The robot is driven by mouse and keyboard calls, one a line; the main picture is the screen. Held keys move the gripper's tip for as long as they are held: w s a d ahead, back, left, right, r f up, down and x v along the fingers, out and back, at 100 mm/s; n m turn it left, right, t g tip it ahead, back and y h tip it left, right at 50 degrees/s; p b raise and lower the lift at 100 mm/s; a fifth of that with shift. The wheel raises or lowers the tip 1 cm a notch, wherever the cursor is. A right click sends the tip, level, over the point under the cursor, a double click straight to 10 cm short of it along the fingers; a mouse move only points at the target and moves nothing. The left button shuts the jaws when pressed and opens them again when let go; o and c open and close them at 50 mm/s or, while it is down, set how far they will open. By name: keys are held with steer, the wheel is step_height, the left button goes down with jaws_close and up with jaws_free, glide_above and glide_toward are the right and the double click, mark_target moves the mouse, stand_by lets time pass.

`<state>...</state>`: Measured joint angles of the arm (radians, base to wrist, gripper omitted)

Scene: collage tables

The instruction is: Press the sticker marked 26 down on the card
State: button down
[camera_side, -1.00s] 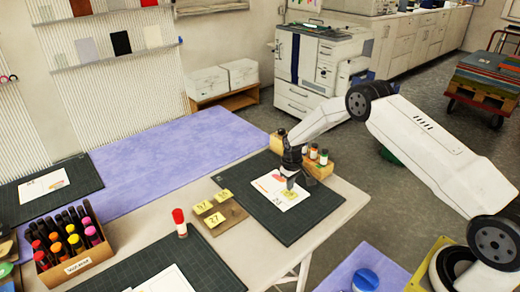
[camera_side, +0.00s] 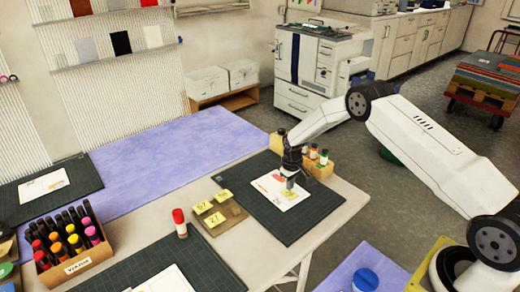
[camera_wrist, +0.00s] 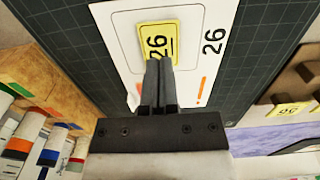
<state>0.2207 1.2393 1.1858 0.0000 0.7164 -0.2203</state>
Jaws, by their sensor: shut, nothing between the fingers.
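The white card (camera_side: 276,186) lies on the dark green cutting mat near the table's right end. In the wrist view, the card (camera_wrist: 120,50) has a printed 26 near its edge. The yellow sticker marked 26 (camera_wrist: 158,35) lies over the card, inside an outlined area. In the side view the sticker (camera_side: 289,194) shows only as a small yellow patch beneath my gripper. My gripper (camera_wrist: 158,65) is shut and empty, pointing down, with its fingertips at the sticker's near edge. I cannot tell whether they touch it. My gripper also shows in the side view (camera_side: 290,184).
A brown holder (camera_side: 233,222) with several yellow stickers stands left of the mat (camera_side: 318,212). A wooden box of bottles (camera_side: 320,168) stands close behind my gripper. A red-capped bottle (camera_side: 180,223) and a box of markers (camera_side: 72,264) are further left.

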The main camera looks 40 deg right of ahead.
mark_target(289, 194)
steer(key=shift+f, duration=1.2)
stand_by(1.6)
steer(key=shift+r, duration=0.1)
steer(key=shift+r, duration=3.45)
